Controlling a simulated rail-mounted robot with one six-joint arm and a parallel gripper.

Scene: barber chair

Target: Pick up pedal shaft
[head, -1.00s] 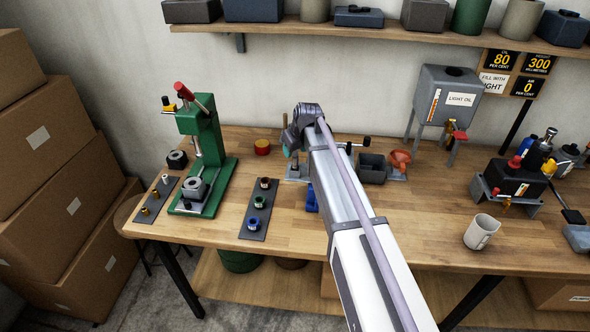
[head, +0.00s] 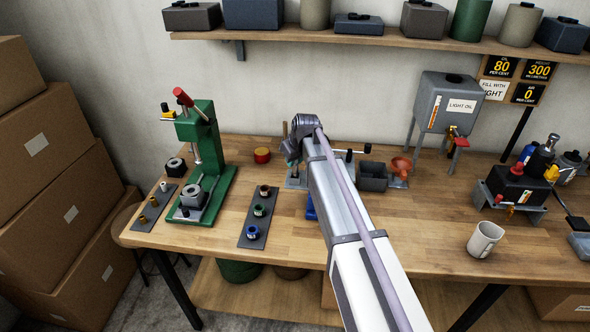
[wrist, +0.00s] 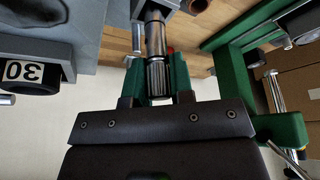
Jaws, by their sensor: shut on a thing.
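In the wrist view, my gripper (wrist: 157,82) is shut on a grey metal shaft, taken as the pedal shaft (wrist: 156,42). The shaft has a ribbed section between the green fingers and runs away from the dark gripper body. Its far end is close to grey metal parts at the top of the frame, and I cannot tell whether they touch. In the head view, my arm covers most of this area. Only a small teal part of the gripper (head: 291,165) shows beside the arm's end, and the shaft cannot be made out there.
A green press (head: 205,150) stands left on the bench, with a dark strip of coloured rings (head: 259,211) beside it. A grey bin (head: 373,177), an orange funnel (head: 401,166) and an oil tank (head: 448,102) are right of my arm. A mug (head: 485,239) stands front right.

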